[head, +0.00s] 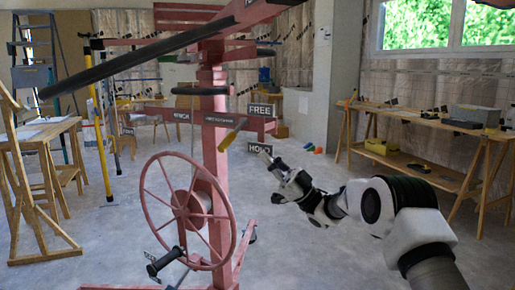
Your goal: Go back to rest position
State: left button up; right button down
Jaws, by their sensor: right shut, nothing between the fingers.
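The red panel lift (213,128) stands upright in the middle of the head view. Its large spoked wheel (147,212) with a black crank handle (165,261) is low on the post. A lever with a yellow grip (232,134) sticks out to the right of the post, between a FREE sign (261,110) and a HOLD sign (259,148). My right gripper (267,160) is shut and empty, just right of the post near the HOLD sign. It appears apart from the yellow grip. My left gripper is not in view.
A workbench (415,119) with tools and boxes runs along the right wall. Wooden trestles and a table (37,131) stand at the left, with a blue stepladder (38,60) behind. The concrete floor (330,168) between lift and workbench is mostly clear.

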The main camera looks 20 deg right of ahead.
jog(key=shift+w+f, duration=0.15)
